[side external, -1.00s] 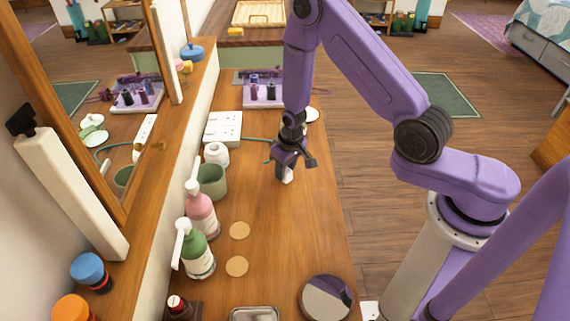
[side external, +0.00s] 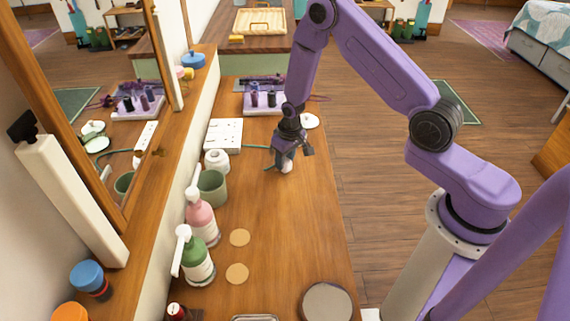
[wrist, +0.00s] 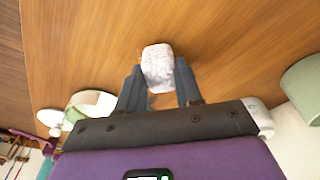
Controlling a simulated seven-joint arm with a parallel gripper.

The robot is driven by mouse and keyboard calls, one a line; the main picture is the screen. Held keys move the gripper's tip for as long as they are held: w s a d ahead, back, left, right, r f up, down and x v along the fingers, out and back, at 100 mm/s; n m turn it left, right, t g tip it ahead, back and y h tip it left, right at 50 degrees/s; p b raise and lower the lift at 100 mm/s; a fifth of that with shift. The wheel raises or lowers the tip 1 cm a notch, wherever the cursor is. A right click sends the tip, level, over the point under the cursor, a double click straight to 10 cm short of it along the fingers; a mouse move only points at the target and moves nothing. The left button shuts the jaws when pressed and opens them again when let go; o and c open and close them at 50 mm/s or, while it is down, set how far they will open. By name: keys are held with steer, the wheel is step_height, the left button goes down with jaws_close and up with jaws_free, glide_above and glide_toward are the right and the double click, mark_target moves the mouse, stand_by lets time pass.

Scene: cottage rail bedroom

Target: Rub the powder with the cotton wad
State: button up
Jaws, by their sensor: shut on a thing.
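My gripper (side external: 286,158) is over the far half of the wooden counter, pointing down, shut on the white cotton wad (side external: 287,168). In the wrist view the wad (wrist: 158,66) sticks out between the two fingers of my gripper (wrist: 160,84). A white disc (side external: 309,121) lies beyond my gripper, near the counter's right edge. In the wrist view a round compact-like thing (wrist: 92,102) and a small white disc (wrist: 48,117) show at the left, apart from the wad. I cannot make out the powder itself.
A green cup (side external: 211,187), a white jar (side external: 217,158), and pink (side external: 201,218) and green (side external: 197,258) pump bottles line the left side. A white power strip (side external: 223,134) and a purple tray (side external: 266,104) stand farther back. The counter's right middle is clear.

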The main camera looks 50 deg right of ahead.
steer(key=shift+w+d, duration=0.3)
steer(key=shift+d, duration=0.1)
steer(key=shift+w+d+f, duration=0.2)
steer(key=shift+w, duration=0.05)
steer(key=shift+w+d+r, duration=0.2)
steer(key=shift+w+d, duration=0.3)
steer(key=shift+w, duration=0.05)
steer(key=shift+w+d+r, duration=0.15)
steer(key=shift+r, duration=0.4)
steer(key=shift+w+d+r, duration=0.1)
steer(key=shift+d+r, duration=0.05)
steer(key=shift+r, duration=3.25)
